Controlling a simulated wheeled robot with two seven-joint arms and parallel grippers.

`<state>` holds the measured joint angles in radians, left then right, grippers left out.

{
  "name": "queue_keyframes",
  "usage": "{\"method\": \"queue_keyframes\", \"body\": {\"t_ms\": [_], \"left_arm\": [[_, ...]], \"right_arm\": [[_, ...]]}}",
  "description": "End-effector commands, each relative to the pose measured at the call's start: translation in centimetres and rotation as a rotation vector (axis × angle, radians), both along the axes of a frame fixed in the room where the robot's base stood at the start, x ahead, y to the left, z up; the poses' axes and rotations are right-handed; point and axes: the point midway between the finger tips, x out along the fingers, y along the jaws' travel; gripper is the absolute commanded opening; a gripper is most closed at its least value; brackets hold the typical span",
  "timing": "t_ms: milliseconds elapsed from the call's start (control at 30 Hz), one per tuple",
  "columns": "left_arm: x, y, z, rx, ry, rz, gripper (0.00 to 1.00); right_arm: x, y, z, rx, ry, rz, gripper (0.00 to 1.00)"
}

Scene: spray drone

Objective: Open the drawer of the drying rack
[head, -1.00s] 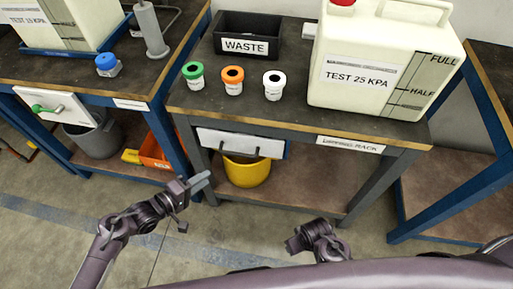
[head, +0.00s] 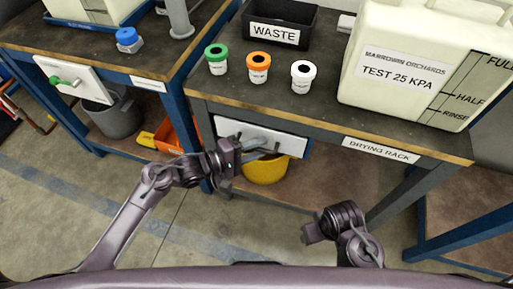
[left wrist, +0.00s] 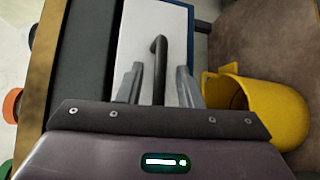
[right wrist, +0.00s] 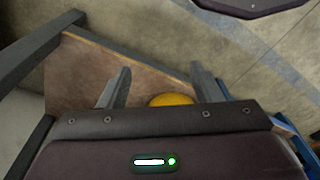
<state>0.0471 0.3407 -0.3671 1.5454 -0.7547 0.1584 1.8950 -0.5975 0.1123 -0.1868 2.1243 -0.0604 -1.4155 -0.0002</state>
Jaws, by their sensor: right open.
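The drying rack (head: 380,150) is the grey-framed, dark-topped table with that label on its front. Its drawer has a white front (head: 292,146) and looks closed; the front also shows in the left wrist view (left wrist: 135,38). The dark bar handle (left wrist: 160,60) stands between the two fingers of my left gripper (left wrist: 160,85), which is open with a gap visible on both sides. In the head view my left gripper (head: 272,150) is at the drawer front and partly hides the handle. My right gripper (head: 308,232) is open and empty in front of the rack (right wrist: 160,78).
On the rack stand a waste bin (head: 282,20), green (head: 216,60), orange (head: 258,68) and white (head: 302,75) capped containers and a large tank (head: 408,75). A yellow bucket (head: 265,170) sits below the drawer. A blue-framed bench (head: 160,60) adjoins at left.

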Motion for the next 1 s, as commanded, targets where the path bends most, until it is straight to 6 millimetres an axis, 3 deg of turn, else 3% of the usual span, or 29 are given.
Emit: {"method": "queue_keyframes", "body": {"t_ms": [167, 433, 867, 1000], "left_arm": [[0.0, 0.0, 0.0, 0.000, 0.000, 0.000, 0.32], [0.0, 0.0, 0.0, 0.001, -0.001, 0.001, 0.00], [-0.2, 0.1, 0.1, 0.001, 0.000, 0.001, 0.00], [-1.0, 0.4, 0.2, 0.001, 0.002, 0.000, 0.00]], "right_arm": [[0.0, 0.0, 0.0, 0.000, 0.000, 0.000, 0.59], [0.0, 0.0, 0.0, 0.000, 0.000, 0.000, 0.59], [0.2, 0.0, 0.1, 0.003, -0.010, -0.002, 0.59], [0.3, -0.2, -2.7, 0.000, -0.003, -0.011, 0.59]]}}
